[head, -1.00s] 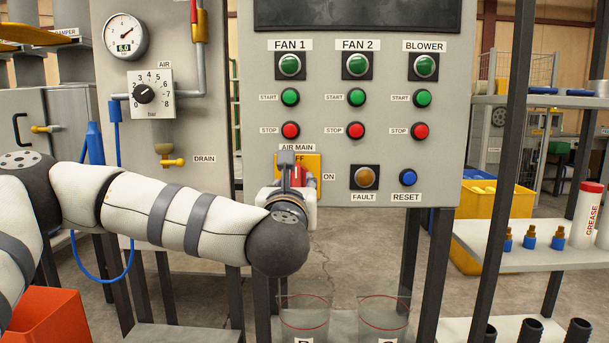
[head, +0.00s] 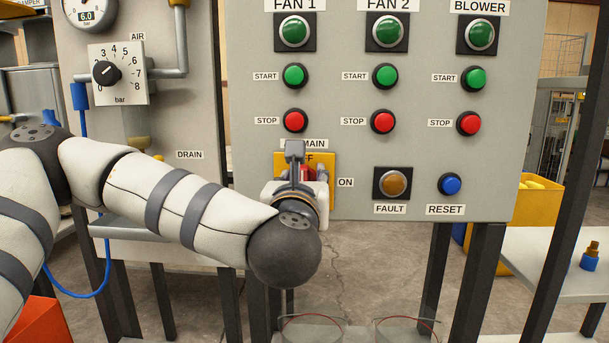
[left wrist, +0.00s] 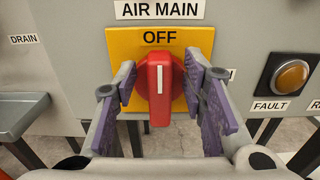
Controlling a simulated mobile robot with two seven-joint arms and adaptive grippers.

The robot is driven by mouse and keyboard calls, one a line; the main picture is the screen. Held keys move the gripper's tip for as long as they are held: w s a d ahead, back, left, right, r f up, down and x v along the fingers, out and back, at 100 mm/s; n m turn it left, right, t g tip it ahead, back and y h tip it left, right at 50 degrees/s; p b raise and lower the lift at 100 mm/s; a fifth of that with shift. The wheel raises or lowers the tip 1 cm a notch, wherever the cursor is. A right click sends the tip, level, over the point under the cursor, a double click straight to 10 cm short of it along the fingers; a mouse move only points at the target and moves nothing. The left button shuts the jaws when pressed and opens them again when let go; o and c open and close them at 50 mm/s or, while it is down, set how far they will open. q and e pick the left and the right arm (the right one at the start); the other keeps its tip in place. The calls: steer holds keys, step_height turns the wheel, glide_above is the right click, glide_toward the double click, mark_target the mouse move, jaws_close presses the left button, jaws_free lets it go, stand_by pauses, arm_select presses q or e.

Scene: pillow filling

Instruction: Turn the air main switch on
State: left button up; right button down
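The air main switch is a red rotary knob (left wrist: 160,88) on a yellow plate (left wrist: 116,42) under the AIR MAIN label. Its white line stands upright, pointing at OFF. ON is marked to the right of the plate. My left gripper (left wrist: 161,84) is open around the knob, one finger on each side, with small gaps visible between pads and knob. In the head view my left gripper (head: 304,170) is in front of the yellow plate (head: 329,165) and hides most of the knob. My right gripper is not in view.
Right of the switch are the amber FAULT lamp (head: 392,183) and blue RESET button (head: 450,184). Red STOP buttons (head: 294,121) are above. The air regulator dial (head: 107,73) is at upper left. Two clear containers (head: 310,329) stand below the panel.

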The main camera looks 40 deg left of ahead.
arm_select(q)
steer(key=shift+s, duration=0.1)
jaws_close()
